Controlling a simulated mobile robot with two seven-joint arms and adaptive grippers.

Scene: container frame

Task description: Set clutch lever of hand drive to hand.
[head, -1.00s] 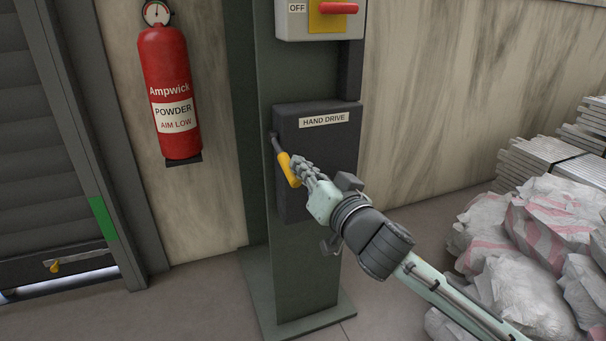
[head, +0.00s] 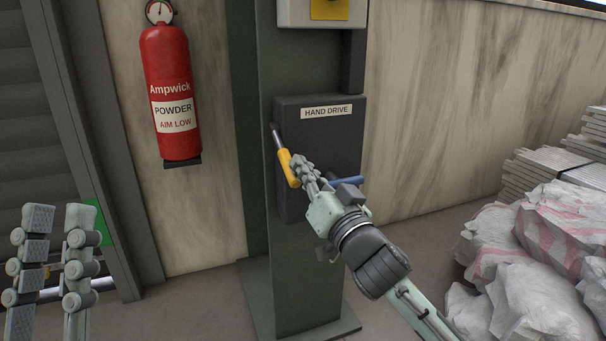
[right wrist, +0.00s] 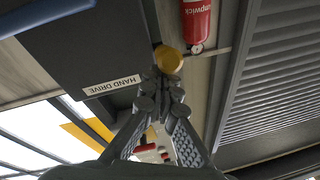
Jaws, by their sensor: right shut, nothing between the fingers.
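The clutch lever, a dark rod with a yellow grip (head: 286,168), slants down along the left side of the dark hand drive box (head: 340,143). My right gripper (head: 299,168) is shut and empty, its fingertips at the yellow grip, just to its right. In the right wrist view the fingers (right wrist: 165,82) meet just below the round yellow end of the grip (right wrist: 168,60); I cannot tell whether they touch. My left gripper (head: 58,222) is at the lower left, fingers apart and empty, far from the lever.
A blue bar (head: 347,181) shows beside my right gripper, in front of the box. A red extinguisher (head: 172,85) hangs on the wall left of the green post (head: 307,290). White sacks (head: 545,250) and stacked metal panels (head: 550,165) lie at the right.

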